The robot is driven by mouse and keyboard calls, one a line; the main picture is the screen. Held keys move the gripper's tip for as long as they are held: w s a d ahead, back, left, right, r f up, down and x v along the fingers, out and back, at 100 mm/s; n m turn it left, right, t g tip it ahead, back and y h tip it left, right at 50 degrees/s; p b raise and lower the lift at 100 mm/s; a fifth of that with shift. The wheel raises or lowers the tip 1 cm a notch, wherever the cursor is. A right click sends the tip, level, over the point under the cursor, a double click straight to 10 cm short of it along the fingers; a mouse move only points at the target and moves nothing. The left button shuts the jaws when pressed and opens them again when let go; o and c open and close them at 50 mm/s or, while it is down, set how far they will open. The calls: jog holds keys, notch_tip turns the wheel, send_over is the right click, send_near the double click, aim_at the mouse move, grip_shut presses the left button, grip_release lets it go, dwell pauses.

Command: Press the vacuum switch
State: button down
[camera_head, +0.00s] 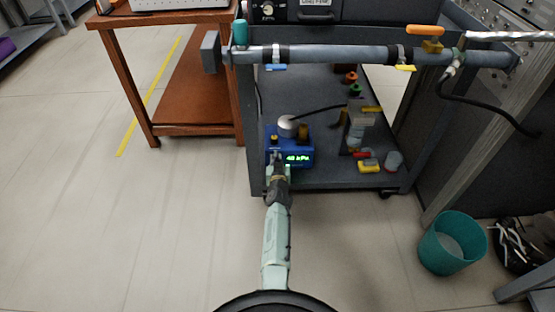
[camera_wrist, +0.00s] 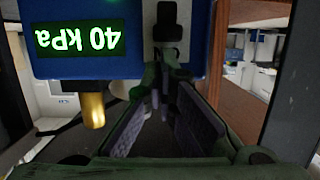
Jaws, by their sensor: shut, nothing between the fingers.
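The blue vacuum unit (camera_head: 306,134) stands on the lower shelf of the grey cart, with a green display reading 40 kPa. In the wrist view its blue face (camera_wrist: 215,30) fills the top, and the display (camera_wrist: 80,39) appears upside down. A black switch (camera_wrist: 167,20) on a light plate sits beside the display. My gripper (camera_wrist: 166,76) is shut and empty, with its fingertips close to the face near the switch. Contact cannot be told. In the head view my gripper (camera_head: 276,160) is at the unit's front left and hides part of its face.
A long grey pipe (camera_head: 340,53) spans the cart above the unit. Valves and small fittings (camera_head: 362,125) stand to its right on the shelf (camera_head: 330,178). A brass fitting (camera_wrist: 93,108) protrudes below the display. A teal bin (camera_head: 452,243) is on the floor; the left floor is clear.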

jog(key=shift+f+b, duration=1.4)
jog(key=shift+f, duration=0.1)
jog(key=shift+r, duration=0.1)
